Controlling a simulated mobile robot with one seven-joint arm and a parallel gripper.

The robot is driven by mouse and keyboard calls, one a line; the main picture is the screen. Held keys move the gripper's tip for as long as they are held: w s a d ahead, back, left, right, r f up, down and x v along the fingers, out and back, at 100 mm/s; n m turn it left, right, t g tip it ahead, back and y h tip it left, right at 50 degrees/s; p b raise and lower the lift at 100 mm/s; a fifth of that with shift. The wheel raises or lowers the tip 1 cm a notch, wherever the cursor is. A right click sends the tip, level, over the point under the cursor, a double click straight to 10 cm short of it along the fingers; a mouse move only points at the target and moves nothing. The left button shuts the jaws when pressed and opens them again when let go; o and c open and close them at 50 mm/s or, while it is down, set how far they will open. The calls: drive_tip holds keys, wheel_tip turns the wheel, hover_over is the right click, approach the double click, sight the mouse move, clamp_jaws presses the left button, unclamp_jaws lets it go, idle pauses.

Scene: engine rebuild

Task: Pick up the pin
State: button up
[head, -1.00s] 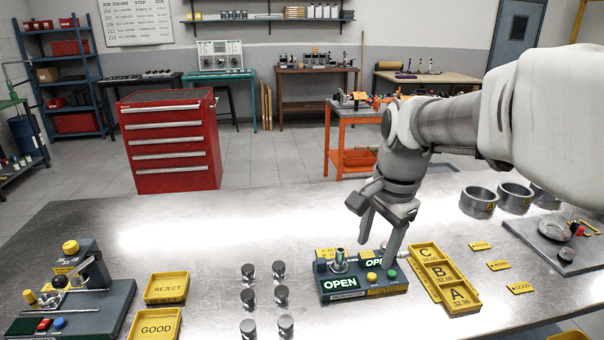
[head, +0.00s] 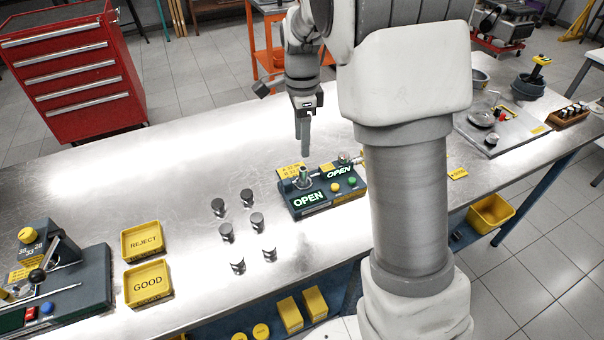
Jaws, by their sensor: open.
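My gripper (head: 304,132) hangs pointing down, just behind and above a dark green fixture (head: 325,199) with two lit OPEN signs. It is open, seen nearly edge-on, and I see nothing between its fingers. A small upright pin-like piece (head: 304,176) with a greenish top stands on the fixture's left station, below the fingertips and apart from them. Another small metal piece (head: 345,158) sits at its right station, partly unclear. Several short metal cylinders (head: 257,221) stand on the bench left of the fixture. I cannot tell which piece is the pin.
Yellow REJECT (head: 142,239) and GOOD (head: 148,284) trays stand left of the cylinders, beside a lever gauge (head: 60,270). My arm covers the bench right of the fixture. A metal plate with parts (head: 495,130) lies farther right. The bench's back left (head: 150,180) is clear.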

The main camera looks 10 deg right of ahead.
sight(303, 168)
wheel_tip(303, 168, down, 7)
drive_tip(key=shift+r, duration=0.1)
drive_tip(key=shift+w+d+f, duration=0.15)
drive_tip(key=shift+f, duration=1.25)
drive_tip(key=shift+w+d+f, duration=0.1)
drive_tip(key=shift+w+f, duration=0.05)
drive_tip(key=shift+f, duration=1.2)
drive_tip(key=shift+c, duration=0.4)
clamp_jaws()
